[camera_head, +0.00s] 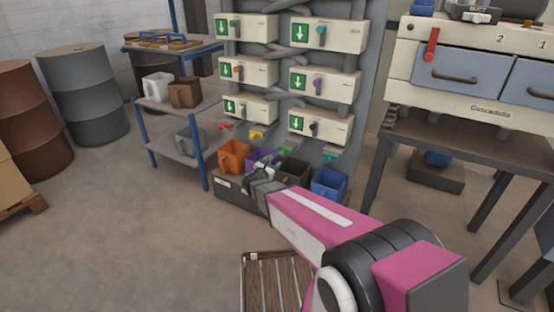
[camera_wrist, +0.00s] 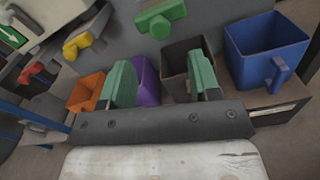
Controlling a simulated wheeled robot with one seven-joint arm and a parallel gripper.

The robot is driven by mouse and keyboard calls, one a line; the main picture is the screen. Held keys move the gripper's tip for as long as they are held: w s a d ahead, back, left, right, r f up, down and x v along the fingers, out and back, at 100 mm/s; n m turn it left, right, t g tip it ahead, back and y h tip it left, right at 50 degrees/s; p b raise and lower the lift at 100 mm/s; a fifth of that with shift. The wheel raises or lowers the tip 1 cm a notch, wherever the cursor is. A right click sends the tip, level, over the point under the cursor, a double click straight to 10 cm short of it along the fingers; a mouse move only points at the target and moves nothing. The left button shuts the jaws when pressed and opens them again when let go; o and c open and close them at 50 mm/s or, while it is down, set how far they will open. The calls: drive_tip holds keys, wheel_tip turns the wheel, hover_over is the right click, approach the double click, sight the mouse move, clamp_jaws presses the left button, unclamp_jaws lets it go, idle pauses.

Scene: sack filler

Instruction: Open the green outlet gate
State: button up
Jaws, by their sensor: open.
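The green outlet gate (camera_head: 287,149) sits low on the grey filler column, above the row of bins. In the wrist view the green gate (camera_wrist: 162,14) is at the top middle, beyond the fingertips and roughly between them sideways. My gripper (camera_head: 265,168) is in front of the column, just below and left of the gate. In the wrist view my gripper (camera_wrist: 161,78) has its two green finger pads spread apart, with nothing between them. No contact with the gate shows. Whether the gate is open or closed is hard to tell.
Red (camera_head: 225,126), yellow (camera_head: 257,134) and teal (camera_head: 332,156) gates flank it. Orange (camera_head: 235,157), purple (camera_wrist: 147,85), dark (camera_wrist: 178,78) and blue (camera_wrist: 265,50) bins stand below.

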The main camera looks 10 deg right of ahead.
drive_tip(key=shift+v, duration=1.15)
drive_tip(key=s+d+m+g+y, duration=0.1)
drive_tip(key=s+d+m+g, duration=0.95)
drive_tip(key=d+m, duration=0.3)
drive_tip(key=s+a+r+m+g+y, duration=0.1)
drive_tip(key=s+a+m+g+y, duration=0.2)
drive_tip(key=s+m+y, duration=0.6)
drive_tip(key=shift+s+m+g+y, duration=0.3)
drive_tip(key=shift+s+m+g, duration=0.25)
drive_tip(key=shift+s+m, duration=1.2)
drive_tip(key=shift+w, duration=0.1)
